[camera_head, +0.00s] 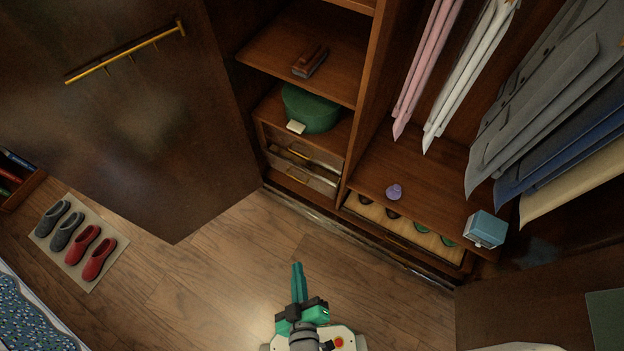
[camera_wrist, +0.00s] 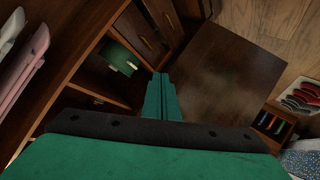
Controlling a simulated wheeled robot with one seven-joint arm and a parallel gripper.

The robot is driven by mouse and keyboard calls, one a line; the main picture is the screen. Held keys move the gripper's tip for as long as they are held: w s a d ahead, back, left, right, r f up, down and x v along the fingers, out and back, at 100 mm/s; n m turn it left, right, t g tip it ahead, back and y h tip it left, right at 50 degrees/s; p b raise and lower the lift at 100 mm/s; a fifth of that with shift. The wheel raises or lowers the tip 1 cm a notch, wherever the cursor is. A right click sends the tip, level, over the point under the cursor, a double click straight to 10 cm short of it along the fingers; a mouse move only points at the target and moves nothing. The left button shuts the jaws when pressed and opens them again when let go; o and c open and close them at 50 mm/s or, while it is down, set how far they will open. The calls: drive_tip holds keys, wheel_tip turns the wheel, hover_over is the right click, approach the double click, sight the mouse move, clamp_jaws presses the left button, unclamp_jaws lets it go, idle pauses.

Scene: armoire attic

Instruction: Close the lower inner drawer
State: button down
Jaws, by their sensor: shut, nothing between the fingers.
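The armoire's left column holds two stacked inner drawers under the green round box. The upper inner drawer (camera_head: 318,165) has a brass handle. The lower inner drawer (camera_head: 318,184) is just below it, with its own handle. How far each stands out is hard to tell. Dark wooden drawer fronts (camera_wrist: 140,35) also show in the wrist view, tilted. My gripper (camera_head: 297,266) has teal fingers, shut and empty, above the floor in front of the armoire, apart from the drawers. In the wrist view the shut fingers (camera_wrist: 160,76) point towards the armoire.
The green box (camera_head: 310,108) sits on the shelf above the drawers. The armoire's left door (camera_head: 150,130) stands open. A shallow tray or drawer (camera_head: 440,247) with dark and green items is at right, under a purple item (camera_head: 394,191) and a blue box (camera_head: 485,229). Floor between is clear.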

drive_tip(key=w+a+f+n+g, duration=0.2)
drive_tip(key=w+f+n, duration=0.5)
drive_tip(key=f, duration=0.3)
drive_tip(key=n+g+h, duration=0.4)
drive_tip(key=n+h, duration=0.2)
drive_tip(key=n, duration=0.9)
approach(317, 179)
drive_tip(key=x, duration=0.5)
drive_tip(key=shift+s+a+f, duration=0.15)
drive_tip(key=shift+f, duration=0.1)
drive_tip(key=shift+d, duration=0.25)
drive_tip(key=shift+w, duration=0.25)
